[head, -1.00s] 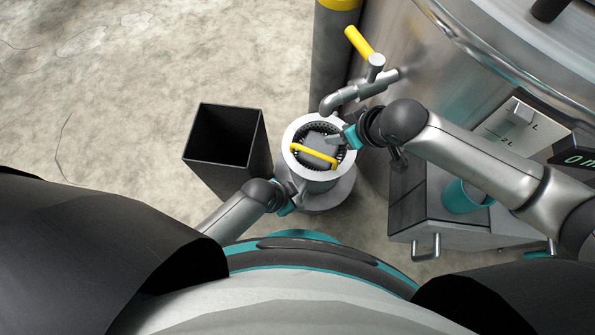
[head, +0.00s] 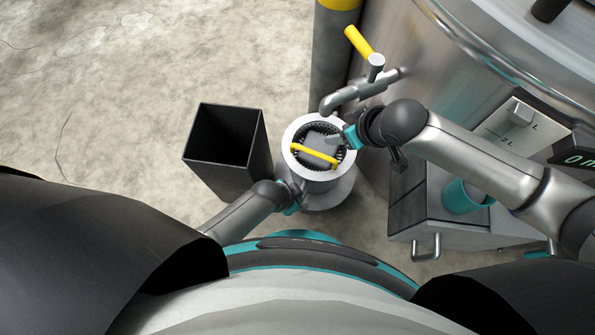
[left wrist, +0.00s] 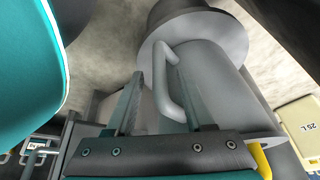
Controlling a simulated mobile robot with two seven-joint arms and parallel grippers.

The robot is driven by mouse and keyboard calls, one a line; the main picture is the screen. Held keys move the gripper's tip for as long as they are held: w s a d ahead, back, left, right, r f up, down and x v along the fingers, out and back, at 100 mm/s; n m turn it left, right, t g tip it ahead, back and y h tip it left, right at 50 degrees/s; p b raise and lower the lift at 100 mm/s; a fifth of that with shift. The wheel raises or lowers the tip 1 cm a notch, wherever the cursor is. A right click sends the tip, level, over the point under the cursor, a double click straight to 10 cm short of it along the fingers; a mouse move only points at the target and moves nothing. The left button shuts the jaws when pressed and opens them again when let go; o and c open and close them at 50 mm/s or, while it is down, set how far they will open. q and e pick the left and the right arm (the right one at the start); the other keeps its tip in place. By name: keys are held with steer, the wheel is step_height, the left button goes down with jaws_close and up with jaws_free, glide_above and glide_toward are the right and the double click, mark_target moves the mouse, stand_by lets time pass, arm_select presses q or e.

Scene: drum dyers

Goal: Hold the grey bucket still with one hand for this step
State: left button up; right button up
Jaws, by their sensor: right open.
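The grey bucket (head: 318,183) stands upright below the tap in the head view. A dark ring and a grey piece with a yellow handle (head: 314,156) show in its mouth. In the left wrist view the bucket's wall (left wrist: 215,75) has a grey side handle (left wrist: 163,85). My left gripper (head: 291,197) is at the bucket's near left side. In the left wrist view its fingers (left wrist: 157,90) are apart, one on each side of the side handle, with a gap visible. My right gripper (head: 343,138) is open over the bucket's right rim; its contact there is unclear.
A black open bin (head: 226,136) stands just left of the bucket. A tap (head: 352,94) with a yellow lever reaches from the large steel drum (head: 420,60) above. A grey cabinet (head: 410,214) with a teal cup (head: 464,195) is at the right. Floor is clear at upper left.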

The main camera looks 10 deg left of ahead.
arm_select(q)
jaws_close()
stand_by(1.2)
